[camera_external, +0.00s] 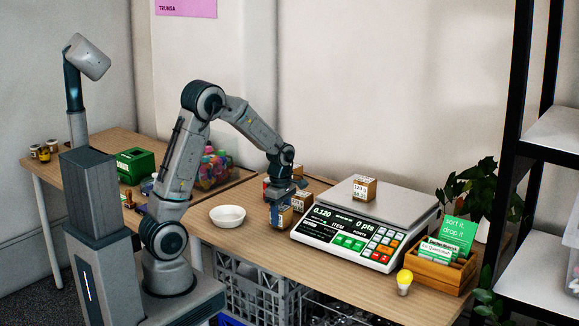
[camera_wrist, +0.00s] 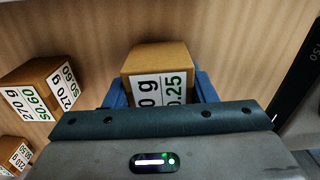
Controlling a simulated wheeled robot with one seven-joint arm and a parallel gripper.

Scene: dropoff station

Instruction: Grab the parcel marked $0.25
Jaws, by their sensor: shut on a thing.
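The parcel marked $0.25 (camera_wrist: 158,62) is a small brown box with a white label, reading "0 g" and "0.25" in part, in the wrist view. My gripper (camera_wrist: 160,92) has its blue fingers on both sides of it and is shut on it. In the external view my gripper (camera_external: 283,205) points down at the table left of the scale, with the parcel (camera_external: 284,217) low between the fingers. I cannot tell whether the parcel still touches the table. Part of its label is hidden by the gripper body.
Other parcels stand close by: one marked $0.60 (camera_wrist: 42,88) and one marked $0.50 (camera_wrist: 14,152). The scale (camera_external: 350,225) stands to the right with a parcel (camera_external: 364,188) on it. A white bowl (camera_external: 227,217) is to the left. A yellow bulb (camera_external: 404,282) and card box (camera_external: 445,268) are at right.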

